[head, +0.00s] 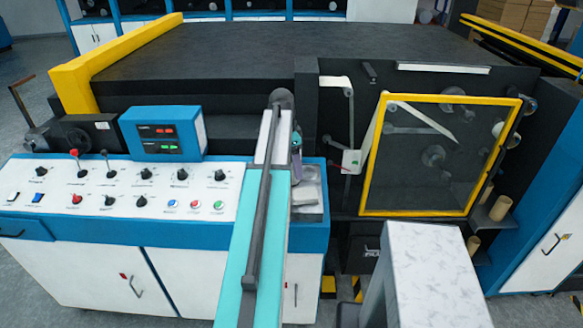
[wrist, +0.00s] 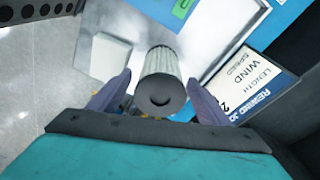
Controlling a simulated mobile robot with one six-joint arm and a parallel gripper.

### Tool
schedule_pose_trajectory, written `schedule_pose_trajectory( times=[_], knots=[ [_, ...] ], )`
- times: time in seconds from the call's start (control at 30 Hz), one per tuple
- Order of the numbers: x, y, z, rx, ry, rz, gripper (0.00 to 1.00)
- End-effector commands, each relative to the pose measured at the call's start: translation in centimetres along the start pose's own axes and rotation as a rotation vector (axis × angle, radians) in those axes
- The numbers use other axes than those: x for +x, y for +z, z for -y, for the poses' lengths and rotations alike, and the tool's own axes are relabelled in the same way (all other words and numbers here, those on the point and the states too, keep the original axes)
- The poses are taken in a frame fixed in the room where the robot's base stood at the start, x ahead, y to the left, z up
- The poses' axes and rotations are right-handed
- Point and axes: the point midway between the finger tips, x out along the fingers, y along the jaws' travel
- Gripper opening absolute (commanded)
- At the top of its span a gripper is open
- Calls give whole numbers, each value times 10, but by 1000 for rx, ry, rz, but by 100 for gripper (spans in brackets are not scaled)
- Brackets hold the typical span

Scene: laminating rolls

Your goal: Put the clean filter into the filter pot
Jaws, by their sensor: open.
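A pleated, light grey cylindrical filter (wrist: 160,68) with a dark end cap shows in the middle of the wrist view, its cap towards the camera. My gripper (wrist: 161,88) is open, with one purple-grey finger on each side of the filter. I cannot tell whether the fingers touch it. In the head view my gripper (head: 296,158) is over the right end of the console, largely hidden by my turquoise arm. I cannot make out the filter there. No filter pot can be clearly recognised in either view.
A pale block (wrist: 104,55) lies left of the filter on a shiny metal surface (wrist: 205,38). A white label plate (wrist: 238,85) is close on the right. The control console (head: 120,190) lies left of my arm; a yellow-framed guard (head: 365,190) stands right.

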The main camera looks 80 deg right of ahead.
Motion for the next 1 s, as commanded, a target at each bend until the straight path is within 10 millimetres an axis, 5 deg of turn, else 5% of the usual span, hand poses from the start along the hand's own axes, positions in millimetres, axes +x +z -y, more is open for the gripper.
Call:
schedule_pose_trajectory(
  times=[0.77, 1.0],
  knots=[
    [10, 0, 0, 1, 0, 0, 71],
    [10, 0, 0, 1, 0, 0, 31]
  ],
)
